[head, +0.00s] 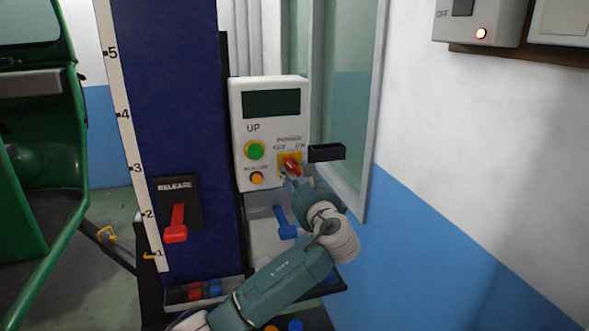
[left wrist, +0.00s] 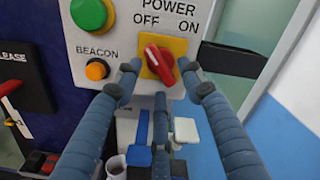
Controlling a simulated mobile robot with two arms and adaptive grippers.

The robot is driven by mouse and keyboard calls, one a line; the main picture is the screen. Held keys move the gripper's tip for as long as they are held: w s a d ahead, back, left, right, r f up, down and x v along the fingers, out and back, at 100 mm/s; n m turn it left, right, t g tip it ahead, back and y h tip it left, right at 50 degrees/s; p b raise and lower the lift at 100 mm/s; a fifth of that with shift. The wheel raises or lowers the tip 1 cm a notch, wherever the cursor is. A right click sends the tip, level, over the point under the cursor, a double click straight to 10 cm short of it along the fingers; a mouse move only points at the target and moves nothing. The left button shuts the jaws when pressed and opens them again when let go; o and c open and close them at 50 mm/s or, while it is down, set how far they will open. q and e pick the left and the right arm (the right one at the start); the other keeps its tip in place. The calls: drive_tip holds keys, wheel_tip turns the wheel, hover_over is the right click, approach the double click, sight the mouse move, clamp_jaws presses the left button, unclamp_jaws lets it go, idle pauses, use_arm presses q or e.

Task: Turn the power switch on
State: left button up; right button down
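The power switch is a red rotary knob (head: 291,163) on a yellow plate, low on the right of a white control box (head: 271,104). The labels OFF and ON stand above it. In the left wrist view the knob (left wrist: 160,64) lies tilted, its upper end with a white mark pointing up-left toward OFF. My left gripper (head: 293,174) is just in front of and below the knob. In the left wrist view the fingers of this gripper (left wrist: 158,78) are spread, one on each side of the knob's lower part and one below. Contact cannot be told. My right gripper is not in view.
A green button (head: 255,150) and an orange BEACON button (head: 256,178) sit left of the knob. A black bracket (head: 326,152) juts out at its right. A red release lever (head: 177,222) is on the blue column. A tray with a blue-handled item is below.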

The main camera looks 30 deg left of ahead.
use_arm(q)
drive_tip(key=shift+x, duration=0.8)
